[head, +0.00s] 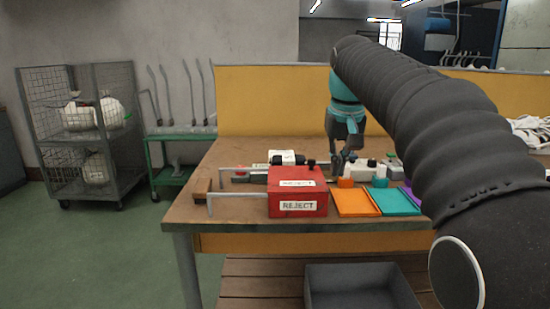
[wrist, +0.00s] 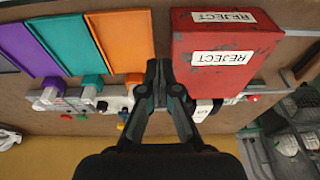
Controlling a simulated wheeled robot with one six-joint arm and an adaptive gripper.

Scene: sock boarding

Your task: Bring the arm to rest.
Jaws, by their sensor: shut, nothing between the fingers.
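My gripper (wrist: 158,88) is shut and empty, its fingertips together in the middle of the wrist view. In the head view my gripper (head: 340,172) hangs over the workbench (head: 238,185), pointing down, behind the red reject box. My arm, in a dark ribbed sleeve, reaches in from the right and hides the bench's right part. How high the fingertips are above the bench I cannot tell.
The red reject box (head: 297,192) stands at the bench front. To its right lie orange (head: 354,203), teal (head: 397,202) and purple (wrist: 24,48) panels. Small items crowd behind them. A grey bin (head: 355,288) is below. A wire cage (head: 120,120) and green trolley (head: 172,178) stand left.

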